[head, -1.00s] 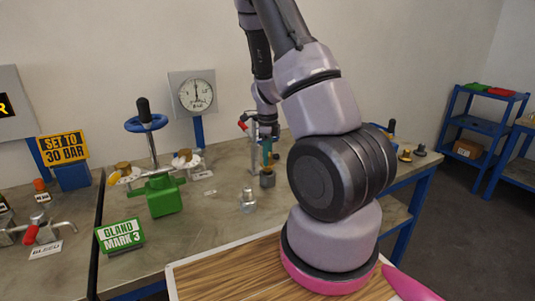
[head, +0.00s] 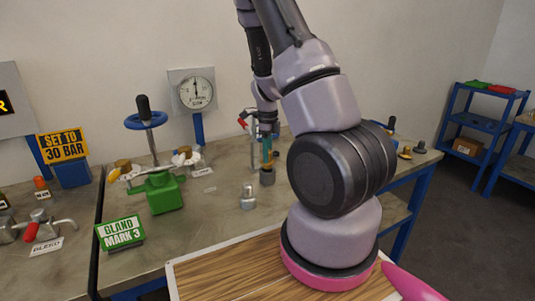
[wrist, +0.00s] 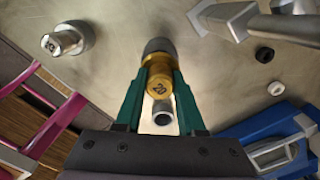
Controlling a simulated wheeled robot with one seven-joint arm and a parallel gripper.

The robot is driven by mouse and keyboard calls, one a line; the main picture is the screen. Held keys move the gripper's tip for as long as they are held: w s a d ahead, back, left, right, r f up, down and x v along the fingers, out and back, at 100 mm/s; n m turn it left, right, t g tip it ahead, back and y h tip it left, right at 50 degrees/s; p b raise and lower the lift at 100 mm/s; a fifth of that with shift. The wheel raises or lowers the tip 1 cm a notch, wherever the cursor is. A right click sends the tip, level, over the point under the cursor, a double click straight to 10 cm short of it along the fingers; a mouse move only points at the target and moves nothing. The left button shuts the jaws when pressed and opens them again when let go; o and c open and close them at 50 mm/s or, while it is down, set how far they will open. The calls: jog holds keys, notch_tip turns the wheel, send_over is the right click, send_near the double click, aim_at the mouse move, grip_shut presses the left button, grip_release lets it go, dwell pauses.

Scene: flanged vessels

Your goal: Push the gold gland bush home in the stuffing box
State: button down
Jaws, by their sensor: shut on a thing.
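My gripper (wrist: 160,92) has green fingers shut on a gold cylindrical piece (wrist: 159,82) with a small mark on its end face. A dark grey round body (wrist: 158,46) lies against its far end; I cannot tell whether the two are one piece. In the head view the gold piece (head: 266,152) is upright between the fingers, with the dark grey body (head: 267,177) below it at the bench. A green valve body (head: 163,191) with a blue handwheel stands to the left. A gold part (head: 123,166) sits at its left. I cannot make out the stuffing box's opening.
A silver fitting (head: 248,197) stands on the bench left of my gripper and shows in the wrist view (wrist: 68,39). A pressure gauge (head: 196,92) is behind. Bench between valve and fitting is mostly clear.

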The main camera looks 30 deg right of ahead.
jog(key=shift+f, duration=0.2)
jog(key=shift+f, duration=1.15)
jog(key=shift+c, duration=2.2)
grip_release()
jog(key=shift+f, duration=0.1)
notch_tip(320, 180, up, 11)
jog(key=shift+r, duration=0.1)
jog(key=s+a+r+n+t, duration=0.2)
jog(key=s+a+r+n, duration=0.2)
jog(key=s+r+n, duration=0.2)
jog(key=s+a+r+n+t+y, duration=0.1)
jog(key=s+a+r+n+t, duration=0.1)
jog(key=s+a+r+n, duration=0.3)
jog(key=s+a+r+n+t+y, duration=0.1)
jog(key=s+a+r+n+t, duration=0.2)
jog(key=s+r+n, duration=0.5)
notch_tip(320, 180, up, 7)
jog(key=a+n, duration=0.1)
jog(key=n, duration=0.2)
jog(key=shift+s+a+r+n, duration=0.15)
jog(key=shift+s+n, duration=0.15)
jog(key=shift+s, duration=0.05)
